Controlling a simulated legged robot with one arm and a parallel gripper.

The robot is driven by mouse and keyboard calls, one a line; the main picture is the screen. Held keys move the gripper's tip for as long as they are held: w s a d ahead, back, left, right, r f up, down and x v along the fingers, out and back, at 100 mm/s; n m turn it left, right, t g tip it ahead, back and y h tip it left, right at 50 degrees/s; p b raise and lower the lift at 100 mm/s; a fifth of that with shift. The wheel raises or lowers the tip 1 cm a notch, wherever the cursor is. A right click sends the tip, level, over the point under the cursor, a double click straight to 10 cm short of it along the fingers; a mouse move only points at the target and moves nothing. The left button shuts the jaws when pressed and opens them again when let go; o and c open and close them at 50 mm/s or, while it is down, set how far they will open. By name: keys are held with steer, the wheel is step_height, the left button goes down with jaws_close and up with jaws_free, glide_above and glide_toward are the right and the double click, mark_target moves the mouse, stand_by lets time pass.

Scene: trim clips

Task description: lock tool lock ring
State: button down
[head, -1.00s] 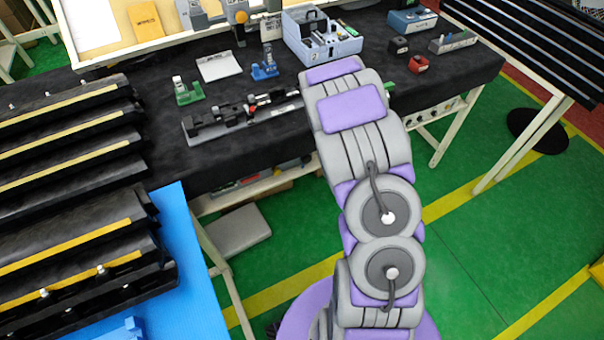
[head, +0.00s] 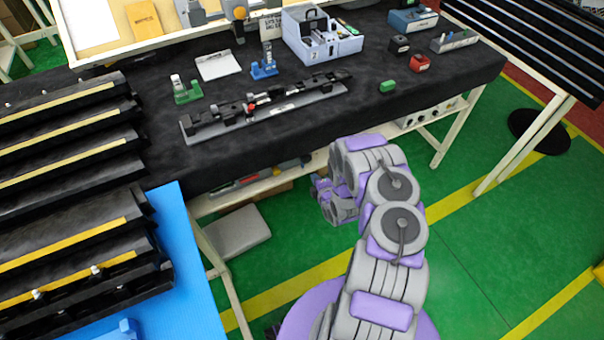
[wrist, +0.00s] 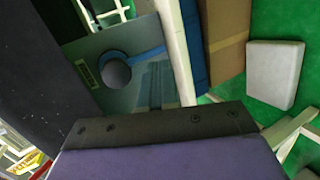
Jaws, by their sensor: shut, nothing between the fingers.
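A long black tool assembly with a grey base (head: 265,110) lies along the front of the black-covered table in the head view. It has a small red part (head: 252,107) left of its middle. I cannot make out a lock ring on it at this size. My gripper (head: 325,200) is low in front of the table edge, below the tabletop and apart from the tool. It is shut and empty, partly hidden by my folded arm. In the wrist view, a dark edge with a purple part (wrist: 165,150) of my gripper fills the bottom; the tool does not show there.
Green (head: 187,90) and blue (head: 264,66) holders, a grey-blue box (head: 320,38), a green block (head: 387,87) and a red block (head: 419,63) stand on the table. Black racks (head: 70,190) are at left. A shelf (head: 255,187) runs under the tabletop. Green floor is open at right.

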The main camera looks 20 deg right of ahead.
steer(key=s+a+f+t, duration=0.1)
steer(key=s+a+t, duration=0.1)
steer(key=a, duration=0.1)
steer(key=s+a+f+t+h+b, duration=0.1)
steer(key=s+a+f+t, duration=0.1)
steer(key=a, duration=0.2)
steer(key=shift+s+f+t+h, duration=0.25)
steer(key=shift+t+h, duration=0.05)
steer(key=shift+w+a, duration=0.15)
steer(key=shift+w, duration=0.05)
steer(key=w+d, duration=0.1)
steer(key=w, duration=0.2)
steer(key=w+d, duration=0.1)
steer(key=w, duration=0.3)
steer(key=w+d+p, duration=0.1)
steer(key=w, duration=0.3)
steer(key=shift+d, duration=0.4)
steer(key=shift+w+d, duration=0.4)
steer(key=shift+d, duration=0.2)
steer(key=shift+d+f, duration=0.1)
steer(key=shift+d, duration=0.1)
stand_by(0.3)
